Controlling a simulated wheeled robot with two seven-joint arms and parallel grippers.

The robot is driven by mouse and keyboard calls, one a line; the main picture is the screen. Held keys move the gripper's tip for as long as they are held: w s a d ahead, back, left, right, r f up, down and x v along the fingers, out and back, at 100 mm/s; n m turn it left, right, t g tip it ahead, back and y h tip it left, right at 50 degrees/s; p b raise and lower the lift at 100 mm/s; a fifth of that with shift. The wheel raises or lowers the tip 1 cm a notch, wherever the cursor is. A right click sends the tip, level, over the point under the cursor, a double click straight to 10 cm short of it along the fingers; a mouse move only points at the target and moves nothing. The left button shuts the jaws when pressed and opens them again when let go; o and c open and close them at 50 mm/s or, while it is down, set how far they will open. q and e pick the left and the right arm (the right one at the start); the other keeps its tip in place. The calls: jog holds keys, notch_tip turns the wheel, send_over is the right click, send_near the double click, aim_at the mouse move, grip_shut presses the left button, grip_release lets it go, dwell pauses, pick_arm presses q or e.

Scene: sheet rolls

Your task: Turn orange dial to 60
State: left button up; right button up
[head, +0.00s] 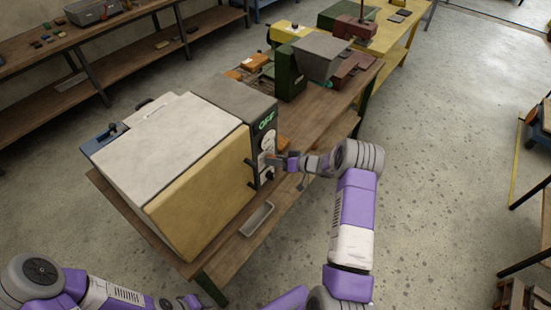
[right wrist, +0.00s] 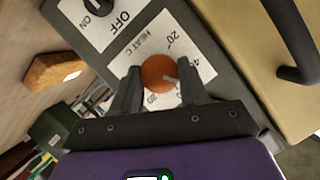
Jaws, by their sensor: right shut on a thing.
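The orange dial (right wrist: 158,72) sits on a white scale plate (right wrist: 150,48) marked HEAT C, on the dark front panel of the oven-like machine (head: 205,180). My right gripper (right wrist: 160,86) is shut on the dial, one finger on each side of it. The dial's pale pointer aims to the lower right in the right wrist view, past the partly cut 40. The 20 and 80 are readable, but the 60 mark is not clear. In the head view my right gripper (head: 275,161) is at the panel, hiding the dial. My left arm shows at the bottom left; its fingers do not show.
A green OFF display (head: 266,120) is above the dials. A black knob (right wrist: 97,6) by an OFF label and a black handle (right wrist: 295,45) flank the dial. A grey tray (head: 257,219) lies on the bench in front. A dark green machine (head: 289,72) stands farther along.

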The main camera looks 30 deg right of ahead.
jog(key=shift+d+f+m+y+b, duration=0.1)
jog(key=shift+m+y+b, duration=0.5)
jog(key=shift+m, duration=0.5)
jog(key=shift+d+f+m+y+b, duration=0.1)
jog(key=shift+m+y+b, duration=0.5)
jog(key=shift+m, duration=0.5)
jog(key=o, duration=1.1)
jog(key=shift+a, duration=0.1)
jog(key=shift+c, duration=0.2)
jog(key=v, duration=0.7)
jog(key=shift+s+d, duration=0.15)
jog(key=shift+d, duration=0.1)
